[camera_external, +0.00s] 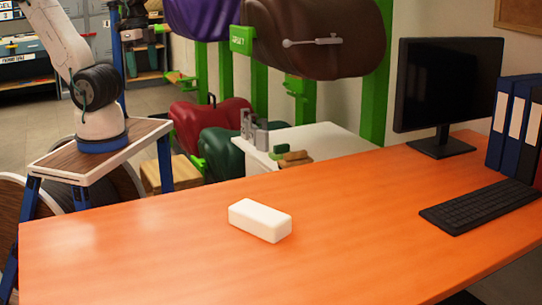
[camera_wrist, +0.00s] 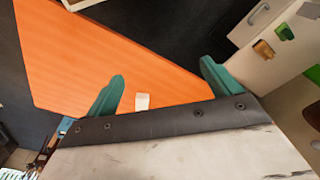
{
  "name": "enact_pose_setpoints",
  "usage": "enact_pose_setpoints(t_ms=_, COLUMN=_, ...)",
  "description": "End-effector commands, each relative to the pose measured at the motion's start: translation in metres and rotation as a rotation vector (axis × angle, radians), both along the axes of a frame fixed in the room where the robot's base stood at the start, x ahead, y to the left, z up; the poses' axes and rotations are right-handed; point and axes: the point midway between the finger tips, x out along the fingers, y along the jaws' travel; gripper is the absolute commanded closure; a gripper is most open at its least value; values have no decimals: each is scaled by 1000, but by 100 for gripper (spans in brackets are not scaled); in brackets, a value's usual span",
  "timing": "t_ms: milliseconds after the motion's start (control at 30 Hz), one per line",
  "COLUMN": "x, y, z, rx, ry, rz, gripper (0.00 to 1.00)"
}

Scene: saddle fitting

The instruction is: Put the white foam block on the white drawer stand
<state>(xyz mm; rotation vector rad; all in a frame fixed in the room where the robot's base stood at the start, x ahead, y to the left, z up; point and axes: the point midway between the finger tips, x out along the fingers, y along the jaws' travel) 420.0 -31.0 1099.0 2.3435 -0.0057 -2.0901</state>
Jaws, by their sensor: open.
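The white foam block (camera_external: 260,221) lies flat on the orange table, near its middle in the external view. It also shows small in the wrist view (camera_wrist: 142,101), between the two green fingers. My gripper (camera_wrist: 162,70) is open and empty, well apart from the block. The white drawer stand (camera_external: 325,138) is low behind the table's far edge, its lower part hidden by the table. Its top holds grey metal items, a green-topped brush and brown brushes. In the wrist view, the stand (camera_wrist: 265,75) is at the upper right.
The orange table (camera_external: 130,240) is clear around the block. A monitor (camera_external: 448,90), a keyboard (camera_external: 485,205) and blue binders (camera_external: 515,125) occupy its right side. Brown (camera_external: 320,40) and purple saddle forms on green posts rise behind the stand. A red form (camera_external: 205,120) stands left of it.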

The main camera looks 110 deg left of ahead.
Motion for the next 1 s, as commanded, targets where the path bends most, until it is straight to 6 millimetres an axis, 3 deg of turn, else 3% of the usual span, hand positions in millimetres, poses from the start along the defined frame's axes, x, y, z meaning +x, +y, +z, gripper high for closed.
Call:
enact_pose_setpoints(t_ms=167, x=24, y=-1, z=-7, rx=5, ry=-34, rz=-11, gripper=11)
enact_pose_setpoints(t_ms=367, x=111, y=-10, z=-38, rx=20, ry=-182, rz=-60, gripper=11)
enact_pose_setpoints(t_ms=500, x=176, y=-24, z=-68, rx=21, ry=-310, rz=-106, gripper=11)
enact_pose_setpoints(t_ms=700, x=252, y=-51, z=-115, rx=2, ry=-495, rz=-176, gripper=11)
enact_pose_setpoints(t_ms=900, x=306, y=-87, z=-168, rx=-42, ry=-677, rz=-247, gripper=11)
enact_pose_setpoints(t_ms=1000, x=322, y=-106, z=-195, rx=-74, ry=-766, rz=-280, gripper=11)
